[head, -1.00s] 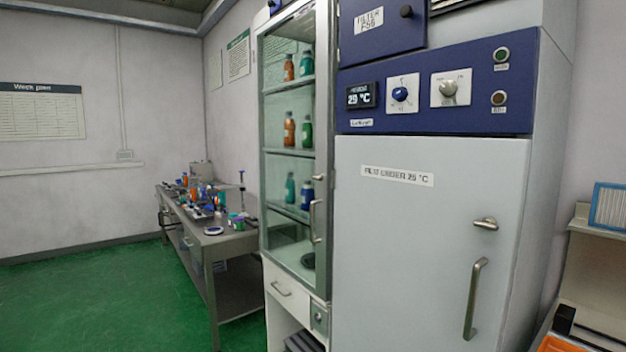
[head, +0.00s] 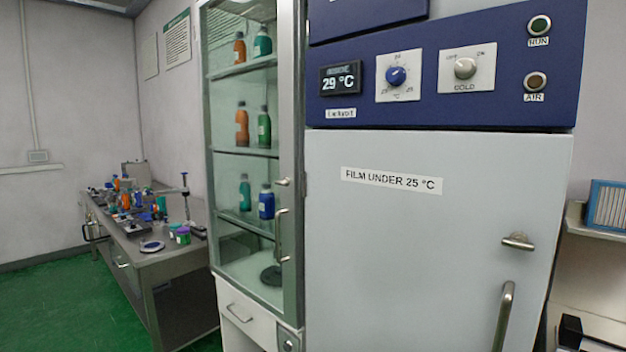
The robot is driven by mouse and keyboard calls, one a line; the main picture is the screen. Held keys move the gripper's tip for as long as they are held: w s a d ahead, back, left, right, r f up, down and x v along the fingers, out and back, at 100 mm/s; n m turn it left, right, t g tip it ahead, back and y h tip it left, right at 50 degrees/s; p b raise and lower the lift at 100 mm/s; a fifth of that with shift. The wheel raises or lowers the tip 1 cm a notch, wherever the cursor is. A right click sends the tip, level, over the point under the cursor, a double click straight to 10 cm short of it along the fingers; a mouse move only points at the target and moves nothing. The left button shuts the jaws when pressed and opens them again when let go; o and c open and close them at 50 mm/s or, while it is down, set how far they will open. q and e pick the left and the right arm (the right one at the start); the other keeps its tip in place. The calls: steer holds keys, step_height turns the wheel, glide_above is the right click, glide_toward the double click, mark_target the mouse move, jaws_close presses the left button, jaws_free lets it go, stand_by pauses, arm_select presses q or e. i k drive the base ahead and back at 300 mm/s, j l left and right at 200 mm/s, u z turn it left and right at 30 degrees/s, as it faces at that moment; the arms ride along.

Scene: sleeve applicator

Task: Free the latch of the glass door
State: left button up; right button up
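The glass door (head: 250,178) is the tall framed front of a narrow cabinet left of the large white unit. It looks shut. Its latch (head: 283,182) is a small metal lever on the right part of the door frame, lying roughly level. A vertical metal handle (head: 281,235) sits just below the latch. Behind the glass, orange, green and blue bottles (head: 242,125) stand on shelves. Neither of my grippers shows in the head view.
The large white door (head: 430,250), labelled "FILM UNDER 25 °C", has its own lever (head: 518,241) and handle (head: 503,318). A blue control panel (head: 450,75) reads 29 °C. A cluttered metal table (head: 165,258) stands left. Green floor (head: 60,315) is free at lower left.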

mark_target(284, 182)
steer(key=i+j+z, duration=0.6)
steer(key=j+z, duration=0.15)
steer(key=j, duration=0.2)
steer(key=i+j+z, duration=0.15)
steer(key=j+z, duration=0.4)
steer(key=j, duration=0.2)
steer(key=i+j+z, duration=0.1)
steer(key=j+z, duration=0.15)
steer(key=j, duration=0.2)
